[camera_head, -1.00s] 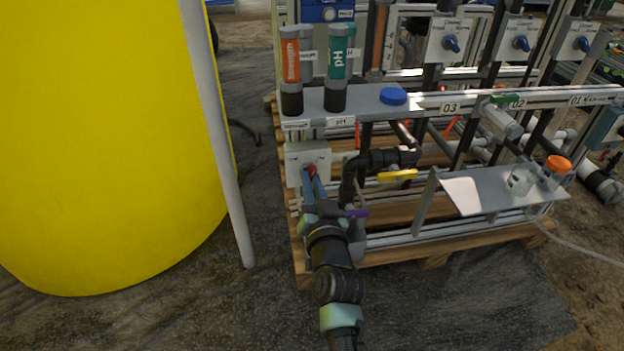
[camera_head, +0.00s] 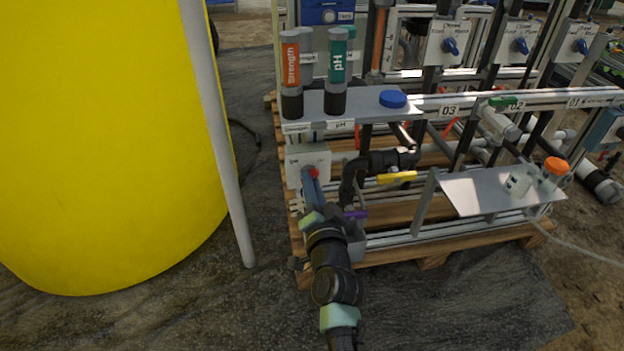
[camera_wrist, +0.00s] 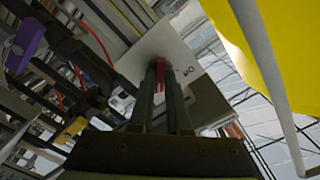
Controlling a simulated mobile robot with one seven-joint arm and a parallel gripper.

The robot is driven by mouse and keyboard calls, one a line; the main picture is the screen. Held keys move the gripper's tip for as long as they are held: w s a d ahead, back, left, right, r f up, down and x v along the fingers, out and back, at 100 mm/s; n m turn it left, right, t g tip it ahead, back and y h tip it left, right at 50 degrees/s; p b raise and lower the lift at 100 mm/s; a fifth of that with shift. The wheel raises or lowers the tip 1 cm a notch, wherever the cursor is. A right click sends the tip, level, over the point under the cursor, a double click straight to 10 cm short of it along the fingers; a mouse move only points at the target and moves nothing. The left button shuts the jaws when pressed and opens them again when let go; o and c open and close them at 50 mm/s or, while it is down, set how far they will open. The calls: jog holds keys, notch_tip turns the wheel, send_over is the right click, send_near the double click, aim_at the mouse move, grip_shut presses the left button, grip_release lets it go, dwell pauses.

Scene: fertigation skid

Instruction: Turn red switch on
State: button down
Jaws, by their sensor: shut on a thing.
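The red switch (camera_head: 313,172) is a small red knob on the front of a light grey box (camera_head: 296,158) at the left end of the skid. In the wrist view the red switch (camera_wrist: 160,70) shows between the tips of my gripper's two long dark fingers. My gripper (camera_head: 311,176) reaches up to the box from below and is shut on the red switch. It also shows in the wrist view (camera_wrist: 161,68). The fingers hide part of the switch, and I cannot read its position.
A yellow tank (camera_head: 100,140) and a pale upright pole (camera_head: 222,150) stand left of my arm. A black pipe with a yellow valve handle (camera_head: 397,177) is just right of the box.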

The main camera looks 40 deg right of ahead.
jog(key=shift+f, duration=0.1)
jog(key=c, duration=0.9)
grip_release()
jog(key=shift+s, duration=0.15)
jog(key=p+v, duration=0.3)
jog(key=v, duration=0.9)
jog(key=shift+s+a, duration=0.25)
jog(key=shift+a, duration=0.05)
